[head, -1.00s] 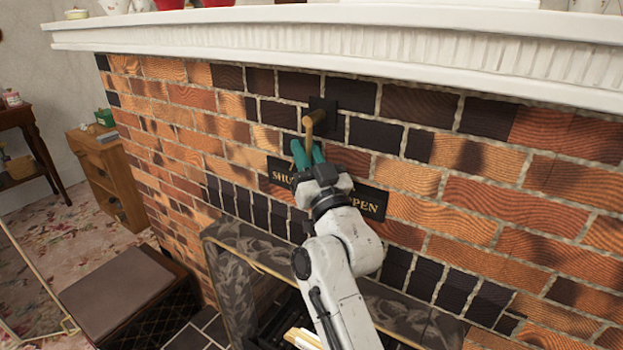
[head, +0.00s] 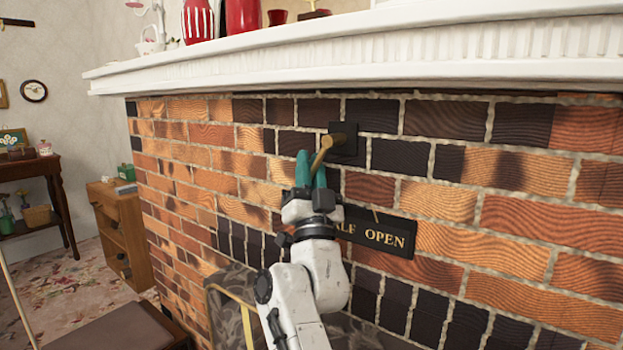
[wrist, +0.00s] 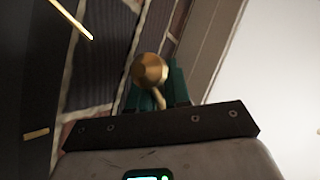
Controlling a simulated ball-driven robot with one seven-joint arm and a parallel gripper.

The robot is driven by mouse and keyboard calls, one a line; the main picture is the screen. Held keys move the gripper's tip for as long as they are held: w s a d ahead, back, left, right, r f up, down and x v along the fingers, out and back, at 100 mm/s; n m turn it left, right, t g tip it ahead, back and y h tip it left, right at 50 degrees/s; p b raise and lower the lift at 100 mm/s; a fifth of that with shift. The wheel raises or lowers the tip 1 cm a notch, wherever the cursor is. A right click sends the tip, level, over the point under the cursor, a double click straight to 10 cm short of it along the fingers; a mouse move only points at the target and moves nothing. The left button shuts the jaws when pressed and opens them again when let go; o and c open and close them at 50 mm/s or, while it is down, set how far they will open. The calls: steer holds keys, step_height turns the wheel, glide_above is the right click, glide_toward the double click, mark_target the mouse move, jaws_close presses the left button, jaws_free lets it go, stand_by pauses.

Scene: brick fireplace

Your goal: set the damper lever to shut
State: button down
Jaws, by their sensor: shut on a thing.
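The damper lever (head: 322,151) is a brass-coloured rod coming out of a black square plate (head: 344,143) on the brick face. It slants down and to the left of the plate. My gripper (head: 310,168) is shut on the lever, with its green fingers around the lower end. In the wrist view, the lever's round brass end (wrist: 150,69) sits between the green fingers (wrist: 177,88). A black sign (head: 390,234) below shows part of "HALF" and "OPEN" in gold letters. Its left part, with any other wording, is hidden behind my gripper and wrist.
A white mantel (head: 400,45) juts out above the lever, carrying red vases (head: 242,15). The brick wall (head: 530,215) lies close behind my gripper. A dark stool (head: 120,335) and a wooden cabinet (head: 122,225) stand at the left. Open floor lies between them.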

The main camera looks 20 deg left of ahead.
steer(key=shift+f, duration=0.1)
steer(key=c, duration=1.4)
jaws_free()
steer(key=shift+c, duration=0.2)
steer(key=shift+s, duration=0.1)
steer(key=shift+s+f, duration=0.15)
steer(key=shift+f, duration=0.1)
steer(key=s+d+f+p, duration=0.1)
steer(key=s+d+p, duration=0.1)
steer(key=s+p, duration=0.3)
steer(key=s+d+p, duration=0.3)
steer(key=s+p, duration=0.3)
steer(key=s, duration=0.1)
steer(key=shift+s+f, duration=0.3)
steer(key=shift+f, duration=0.05)
